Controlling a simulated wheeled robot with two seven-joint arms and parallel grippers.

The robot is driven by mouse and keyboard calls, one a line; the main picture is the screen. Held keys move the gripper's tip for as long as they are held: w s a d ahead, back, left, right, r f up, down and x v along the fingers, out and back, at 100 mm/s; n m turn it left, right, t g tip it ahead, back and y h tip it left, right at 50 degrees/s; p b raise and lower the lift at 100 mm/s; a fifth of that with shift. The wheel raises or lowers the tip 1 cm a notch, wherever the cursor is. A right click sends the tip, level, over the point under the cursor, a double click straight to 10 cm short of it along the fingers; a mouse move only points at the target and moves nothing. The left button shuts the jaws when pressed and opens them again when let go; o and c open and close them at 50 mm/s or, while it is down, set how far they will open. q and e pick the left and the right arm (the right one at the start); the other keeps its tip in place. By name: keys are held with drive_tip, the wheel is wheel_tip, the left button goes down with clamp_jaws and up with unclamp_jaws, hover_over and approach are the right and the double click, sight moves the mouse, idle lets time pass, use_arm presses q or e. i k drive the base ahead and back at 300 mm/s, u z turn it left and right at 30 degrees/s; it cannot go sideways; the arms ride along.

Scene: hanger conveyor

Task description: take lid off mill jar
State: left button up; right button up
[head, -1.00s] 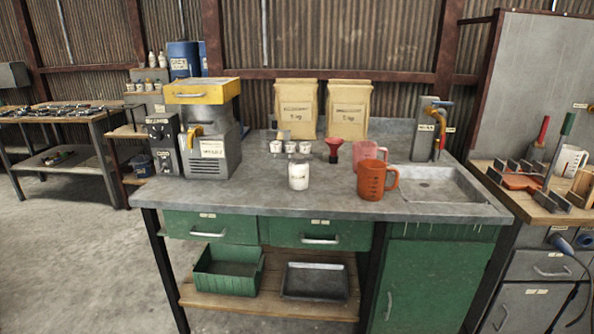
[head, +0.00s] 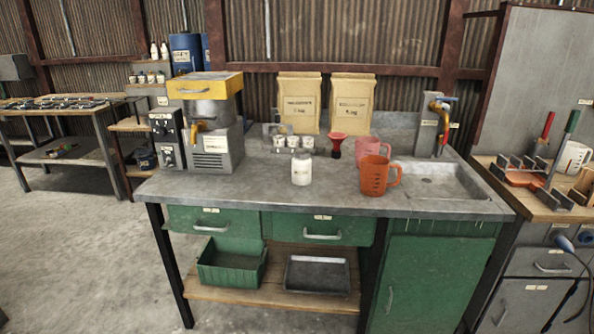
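A small white jar (head: 301,169) with a label stands upright near the middle of the grey worktop, close to its front edge. Its top looks pale and closed, but the lid is too small to make out clearly. A mill-like machine (head: 211,122) with a yellow top and a yellow spout stands at the left of the worktop. Neither of my grippers shows in the head view.
Orange jug (head: 374,175) and pink jug (head: 371,148) stand right of the jar, before the sink (head: 440,180). Behind are a red funnel (head: 337,144), small white cups (head: 293,142) and two paper bags (head: 300,101). The worktop (head: 250,190) is clear left of the jar.

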sight(302, 168)
drive_tip(key=u, duration=0.45)
drive_tip(key=i, duration=1.2)
drive_tip(key=z, duration=0.5)
